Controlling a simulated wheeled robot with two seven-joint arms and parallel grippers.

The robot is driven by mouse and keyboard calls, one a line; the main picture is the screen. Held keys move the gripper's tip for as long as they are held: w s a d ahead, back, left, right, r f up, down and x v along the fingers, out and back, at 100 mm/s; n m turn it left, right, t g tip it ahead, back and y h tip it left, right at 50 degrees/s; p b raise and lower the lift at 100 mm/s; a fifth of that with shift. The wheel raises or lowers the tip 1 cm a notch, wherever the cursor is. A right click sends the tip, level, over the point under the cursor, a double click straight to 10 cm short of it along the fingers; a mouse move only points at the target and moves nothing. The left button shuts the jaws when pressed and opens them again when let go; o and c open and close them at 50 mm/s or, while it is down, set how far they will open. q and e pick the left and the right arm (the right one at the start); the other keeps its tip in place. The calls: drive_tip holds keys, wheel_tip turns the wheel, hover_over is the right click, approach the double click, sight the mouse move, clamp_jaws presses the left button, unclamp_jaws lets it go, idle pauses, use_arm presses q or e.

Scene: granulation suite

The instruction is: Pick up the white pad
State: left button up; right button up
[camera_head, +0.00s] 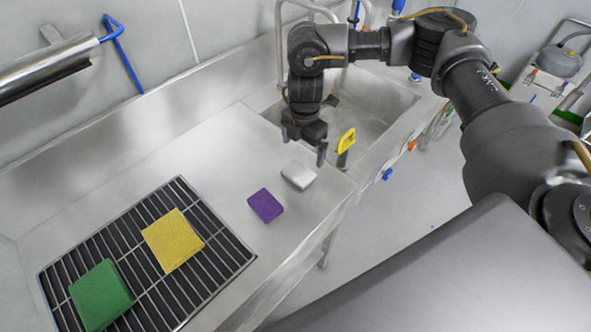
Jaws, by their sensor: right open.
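The white pad (298,175) lies flat on the steel counter near its front edge, right of a purple pad. My right gripper (304,149) hangs above and just behind the white pad, fingers pointing down. Its two fingers are spread apart with nothing between them. My left gripper is not in view.
The purple pad (265,206) lies left of the white one. A yellow pad (172,240) and a green pad (101,295) rest on the black drain grate (210,268). A sink basin (372,100) and a yellow-handled item (346,142) are to the right.

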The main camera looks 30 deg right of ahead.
drive_tip(key=p, duration=0.1)
hover_over(302, 169)
drive_tip(key=f, duration=0.4)
drive_tip(key=shift+s+a+f, duration=0.2)
drive_tip(key=shift+s, duration=0.15)
drive_tip(key=shift+f, duration=0.45)
drive_tip(key=shift+f+p, duration=0.25)
drive_tip(key=shift+p, duration=0.3)
drive_tip(key=f, duration=0.1)
drive_tip(key=f+p, duration=0.1)
drive_tip(key=f, duration=0.1)
drive_tip(key=shift+w+d+f+p, duration=0.15)
drive_tip(key=shift+w+f+p, duration=0.15)
drive_tip(key=shift+p, duration=0.1)
drive_tip(key=shift+f, duration=0.55)
drive_tip(key=c, duration=0.9)
